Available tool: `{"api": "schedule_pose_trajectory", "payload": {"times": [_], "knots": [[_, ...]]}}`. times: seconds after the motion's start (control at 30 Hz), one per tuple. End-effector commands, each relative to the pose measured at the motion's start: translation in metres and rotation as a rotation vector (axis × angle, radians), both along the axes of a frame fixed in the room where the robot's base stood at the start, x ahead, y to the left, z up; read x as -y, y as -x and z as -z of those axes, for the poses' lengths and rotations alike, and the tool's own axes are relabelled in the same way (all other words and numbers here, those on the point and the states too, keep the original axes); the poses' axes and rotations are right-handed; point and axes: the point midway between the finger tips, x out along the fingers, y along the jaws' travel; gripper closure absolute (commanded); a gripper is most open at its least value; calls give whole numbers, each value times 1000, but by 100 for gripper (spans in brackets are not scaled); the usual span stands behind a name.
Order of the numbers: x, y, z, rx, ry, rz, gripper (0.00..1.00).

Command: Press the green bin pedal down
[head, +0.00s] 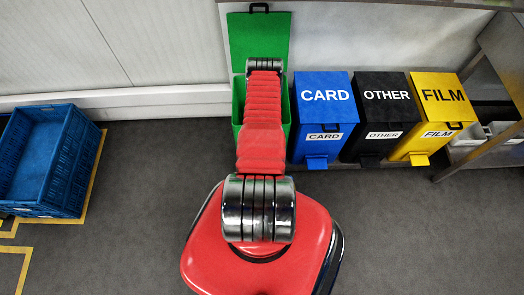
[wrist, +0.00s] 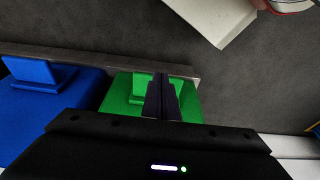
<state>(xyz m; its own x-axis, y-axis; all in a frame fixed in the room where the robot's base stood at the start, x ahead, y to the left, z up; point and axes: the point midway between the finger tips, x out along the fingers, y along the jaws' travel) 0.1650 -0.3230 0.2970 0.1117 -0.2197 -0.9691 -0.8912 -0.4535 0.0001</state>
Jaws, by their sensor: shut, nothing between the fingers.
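The green bin (head: 240,100) stands at the left end of the row of bins. Its green lid (head: 272,42) is raised in the head view. My arm covers most of the bin's front there, and its pedal is hidden. In the wrist view the green bin (wrist: 117,112) shows with its green pedal (wrist: 139,84). I cannot tell whether the fingers touch the pedal.
A blue CARD bin (head: 323,92), a black OTHER bin (head: 382,80) and a yellow FILM bin (head: 442,82) stand to the right, lids closed. A blue crate (head: 50,165) is at left. A metal table (head: 490,150) is at right. The grey floor in front is open.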

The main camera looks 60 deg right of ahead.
Motion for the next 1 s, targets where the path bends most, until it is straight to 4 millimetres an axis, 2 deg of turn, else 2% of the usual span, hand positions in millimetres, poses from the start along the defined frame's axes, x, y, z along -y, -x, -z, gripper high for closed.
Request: {"api": "schedule_pose_trajectory", "payload": {"times": [0.2,0.4,1.0], "knots": [[-6,3,-29,0,0,0,100],[-10,5,-49,0,1,0,100],[-12,6,-54,0,0,0,100]]}}
